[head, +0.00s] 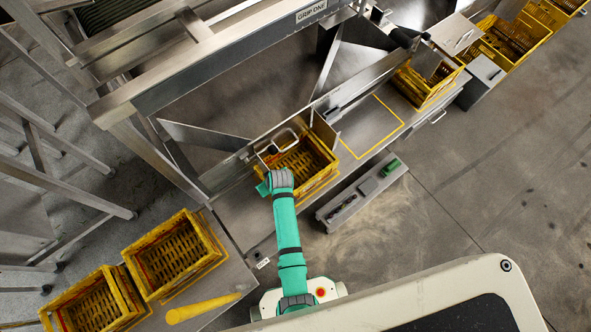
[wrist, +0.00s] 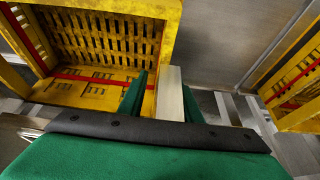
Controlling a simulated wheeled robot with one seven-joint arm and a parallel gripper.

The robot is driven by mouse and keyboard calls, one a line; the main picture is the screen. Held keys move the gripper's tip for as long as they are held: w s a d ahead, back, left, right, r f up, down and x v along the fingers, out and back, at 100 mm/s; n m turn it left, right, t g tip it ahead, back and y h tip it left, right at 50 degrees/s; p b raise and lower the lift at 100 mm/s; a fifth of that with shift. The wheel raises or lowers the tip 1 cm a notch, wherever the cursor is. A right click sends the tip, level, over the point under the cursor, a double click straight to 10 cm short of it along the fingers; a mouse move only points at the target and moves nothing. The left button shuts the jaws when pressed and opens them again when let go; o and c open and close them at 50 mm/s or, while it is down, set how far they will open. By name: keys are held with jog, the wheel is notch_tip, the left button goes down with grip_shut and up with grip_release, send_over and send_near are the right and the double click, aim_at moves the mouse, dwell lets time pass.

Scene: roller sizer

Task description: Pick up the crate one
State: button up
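A yellow slatted crate (head: 325,172) stands on the metal bench near the middle of the head view. No number shows on it. My gripper (head: 268,184) is at its near left corner, partly covering it. In the wrist view a yellow crate (wrist: 172,14) with a red stripe inside fills the upper left. My gripper (wrist: 158,98) shows there with its green fingers apart, one on each side of the crate's yellow side wall. Whether the fingers touch the wall is hard to tell. A pale block lies along the right finger.
Two yellow crates, one (head: 207,232) beside another (head: 126,290), stand at lower left by a yellow bar (head: 203,308). Another crate (head: 440,92) is at upper right. A grey tray (head: 345,208) lies near the middle crate. A metal beam (head: 230,60) crosses above. Right floor is clear.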

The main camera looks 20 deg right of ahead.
jog(key=x, duration=0.5)
jog(key=shift+w+a+r, duration=0.1)
jog(key=shift+w, duration=0.25)
jog(key=shift+a, duration=0.15)
jog(key=shift+w+f, duration=0.1)
jog(key=shift+f, duration=0.25)
jog(key=shift+f, duration=0.2)
grip_shut()
